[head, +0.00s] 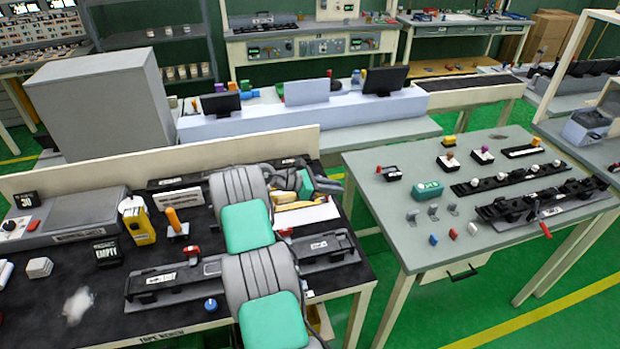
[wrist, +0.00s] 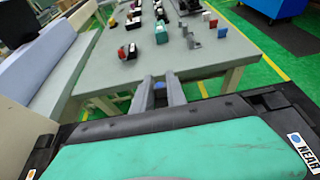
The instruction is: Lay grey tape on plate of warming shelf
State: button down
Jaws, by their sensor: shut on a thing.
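My gripper shows in the wrist view (wrist: 160,88), its two grey fingers close together. A small blue thing with some grey below it (wrist: 159,86) sits between them; I cannot tell whether this is the grey tape. What looks like the warming shelf, a low unit with a flat grey plate (head: 85,207), stands at the bench's left rear. The plate looks bare. The gripper is well to its right.
A black rail (head: 160,284) lies along the front of the bench (head: 100,325), partly behind my arm. A yellow holder (head: 138,222) and an orange-handled tool (head: 176,223) stand right of the shelf. A grey table (head: 375,215) with clips and rails is at right.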

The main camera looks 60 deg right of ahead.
aim_at(332, 211)
dwell(0.3)
notch_tip(332, 211, down, 9)
jog(key=b, duration=0.6)
jog(key=shift+r, duration=0.15)
jog(key=c, duration=1.3)
grip_release()
jog(key=shift+o, duration=0.2)
jog(key=shift+w+a, duration=0.1)
